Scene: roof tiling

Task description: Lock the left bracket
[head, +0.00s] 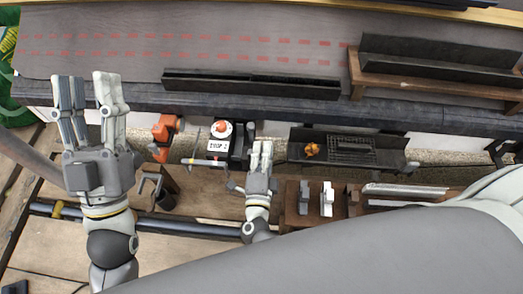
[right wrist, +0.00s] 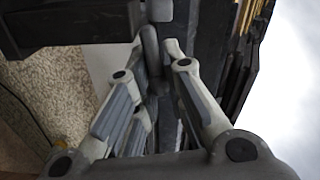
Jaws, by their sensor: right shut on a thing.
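My left gripper (head: 90,88) is raised at the left in the head view, its fingers apart and empty. My right gripper (head: 262,148) is at the roof's lower edge, just right of a black unit (head: 240,140) with an orange-and-white knob and a white label. In the right wrist view my right gripper (right wrist: 155,55) is shut on a narrow grey part (right wrist: 151,42) beside a dark edge. The fingers hide most of it, so I cannot tell whether it is the left bracket or whether that is locked.
An orange tool (head: 164,130) hangs left of the black unit. A black tray (head: 340,148) with an orange item is to the right. A wooden holder (head: 354,75) stands at upper right.

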